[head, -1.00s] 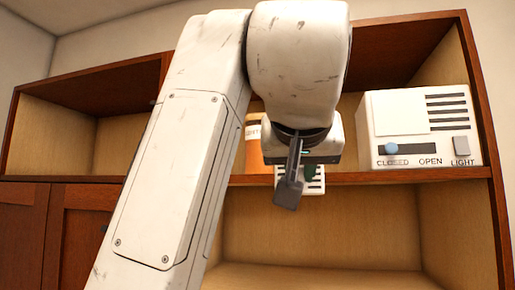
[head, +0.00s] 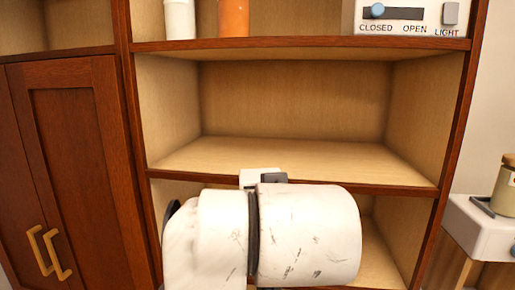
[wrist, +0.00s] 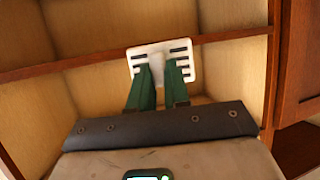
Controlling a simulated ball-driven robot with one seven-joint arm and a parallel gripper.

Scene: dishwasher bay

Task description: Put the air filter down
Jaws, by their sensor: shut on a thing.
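The air filter is a white plate with dark slots, seen in the wrist view (wrist: 160,55). My gripper (wrist: 159,70) has two green fingers shut on it. The filter appears in front of the wooden shelf unit, and the wrist view shows a shelf edge crossing behind it. The filter looks slightly tilted in that view. I cannot tell whether it touches anything besides the fingers.
The middle shelf (head: 300,160) is empty. Above it stand a white cylinder (head: 180,18), an orange container (head: 233,17) and a control box (head: 415,14) marked CLOSED, OPEN and LIGHT. A closed cabinet door (head: 80,140) is at left. A jar (head: 505,190) stands at right.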

